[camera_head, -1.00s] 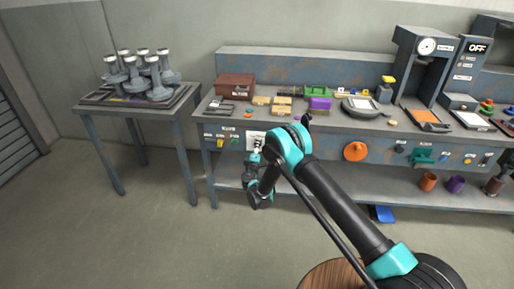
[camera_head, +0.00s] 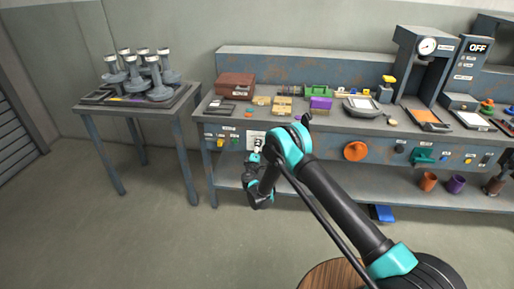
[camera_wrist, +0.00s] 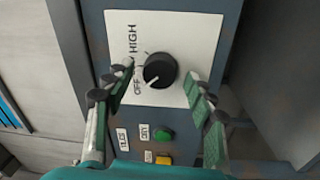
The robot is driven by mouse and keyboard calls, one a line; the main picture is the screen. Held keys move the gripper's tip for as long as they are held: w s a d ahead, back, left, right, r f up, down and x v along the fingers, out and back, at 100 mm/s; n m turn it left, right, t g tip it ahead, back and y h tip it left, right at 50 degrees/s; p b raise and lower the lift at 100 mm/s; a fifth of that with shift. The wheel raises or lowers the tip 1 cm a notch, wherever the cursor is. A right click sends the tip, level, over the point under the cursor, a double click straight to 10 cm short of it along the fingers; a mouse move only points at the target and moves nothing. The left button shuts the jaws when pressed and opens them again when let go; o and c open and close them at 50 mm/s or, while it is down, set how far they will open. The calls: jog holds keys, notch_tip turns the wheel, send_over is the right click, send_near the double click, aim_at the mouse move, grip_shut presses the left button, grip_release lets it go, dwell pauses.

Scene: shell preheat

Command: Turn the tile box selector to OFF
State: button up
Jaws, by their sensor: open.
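The tile box selector is a round black knob (camera_wrist: 160,70) on a white plate (camera_wrist: 195,28) in the wrist view. HIGH is printed at the plate's upper left and OFF at its lower left. The knob's white pointer mark slants down and left, on the OFF side; I cannot tell if it lines up exactly. My gripper (camera_wrist: 160,78) is open, one finger on each side of the knob, with visible gaps. In the head view my gripper (camera_head: 255,158) is at the bench front, below the white plate (camera_head: 250,136), and largely hides the knob.
A green button (camera_wrist: 163,133) and a yellow button (camera_wrist: 164,160) with labels sit beside the plate in the wrist view. The bench top holds a brown box (camera_head: 236,84) and several small items. A side table (camera_head: 185,101) stands left; the floor between is clear.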

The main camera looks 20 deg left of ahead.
jog(key=v, duration=0.7)
jog(key=shift+s, duration=0.2)
